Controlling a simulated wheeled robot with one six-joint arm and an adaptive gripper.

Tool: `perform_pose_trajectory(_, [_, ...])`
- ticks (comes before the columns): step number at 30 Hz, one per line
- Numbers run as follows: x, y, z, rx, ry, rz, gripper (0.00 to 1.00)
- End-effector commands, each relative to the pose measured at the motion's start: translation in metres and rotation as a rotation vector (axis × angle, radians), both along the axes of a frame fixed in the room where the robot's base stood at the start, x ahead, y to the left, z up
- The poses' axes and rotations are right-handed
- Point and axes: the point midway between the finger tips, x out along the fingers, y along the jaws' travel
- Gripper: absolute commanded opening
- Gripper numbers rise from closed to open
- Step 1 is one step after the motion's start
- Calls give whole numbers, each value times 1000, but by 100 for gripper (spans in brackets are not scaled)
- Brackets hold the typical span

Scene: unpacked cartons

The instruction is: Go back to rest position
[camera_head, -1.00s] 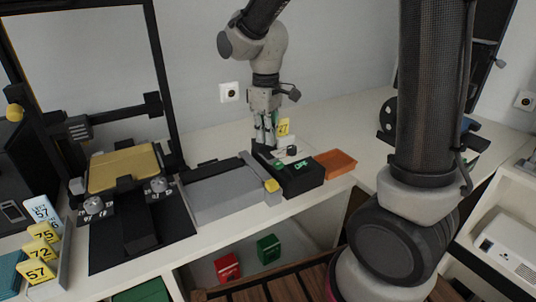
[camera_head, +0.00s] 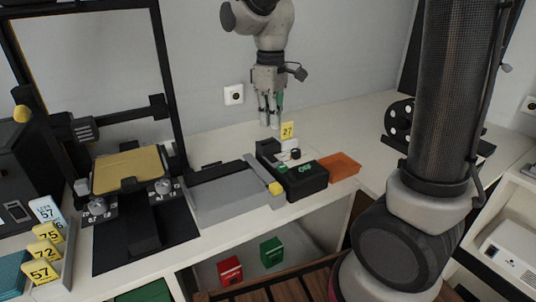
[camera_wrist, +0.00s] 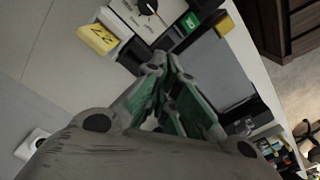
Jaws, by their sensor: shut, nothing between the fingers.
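My gripper (camera_head: 270,122) hangs pointing down above the back of the counter in the head view, clear of the things below it. Its fingers are shut with nothing between them, and their green inner pads show in the wrist view (camera_wrist: 168,75). Below and to its right stands a black device (camera_head: 305,181) with a green mark on its front. A yellow tag (camera_head: 287,130) reading 27 stands behind the device.
A grey flat-topped unit (camera_head: 232,198) and a 3D printer with a gold plate (camera_head: 130,169) stand to the left. An orange tray (camera_head: 343,166) lies right of the device. Red (camera_head: 230,270) and green (camera_head: 271,251) boxes sit below the counter.

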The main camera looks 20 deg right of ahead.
Motion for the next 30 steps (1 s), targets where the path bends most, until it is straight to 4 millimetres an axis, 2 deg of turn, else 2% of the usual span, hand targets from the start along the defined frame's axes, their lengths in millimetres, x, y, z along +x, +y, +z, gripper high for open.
perform_pose_trajectory(7, [-1,-1,-3,-1,2,-62,0])
perform_pose_trajectory(9, [-20,-8,-14,-12,28,-129,0])
perform_pose_trajectory(10, [-30,-14,-13,-11,23,-162,0])
perform_pose_trajectory(14, [-67,-46,0,12,-23,-302,0])
perform_pose_trajectory(21, [-145,-110,21,82,-171,-558,0])
perform_pose_trajectory(24, [-170,-127,27,107,-242,-625,0])
perform_pose_trajectory(27, [-184,-139,34,125,-303,-670,0])
perform_pose_trajectory(30, [-189,-145,43,137,-348,-700,0])
